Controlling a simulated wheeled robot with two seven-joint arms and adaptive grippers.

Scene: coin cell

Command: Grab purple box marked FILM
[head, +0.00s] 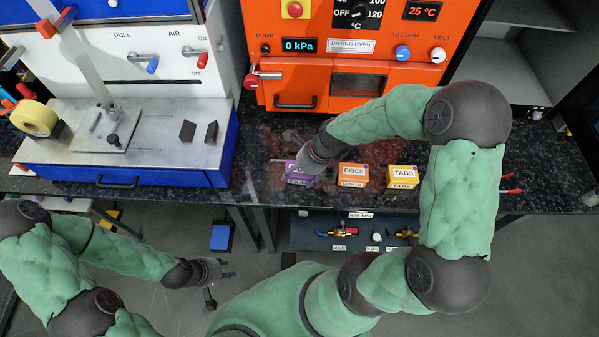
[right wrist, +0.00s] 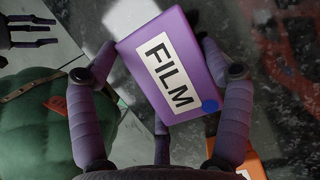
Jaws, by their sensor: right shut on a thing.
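The purple box marked FILM (right wrist: 174,70) is between the fingers of my right gripper (right wrist: 165,95) in the right wrist view. The fingers close on its sides, and its white label and blue dot face the camera. In the head view the purple box (head: 291,167) is at the counter's front, mostly hidden by my right gripper (head: 303,170). I cannot tell whether it is clear of the counter. My left gripper (head: 220,287) is empty, with its fingers apart, low in front of the counter.
An orange DISCS box (head: 353,172) and a yellow TABS box (head: 402,174) stand to the right on the dark counter (head: 265,140). The orange drying oven (head: 300,75) is behind. A blue-and-white machine (head: 130,165) is on the left. A lower shelf holds small tools.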

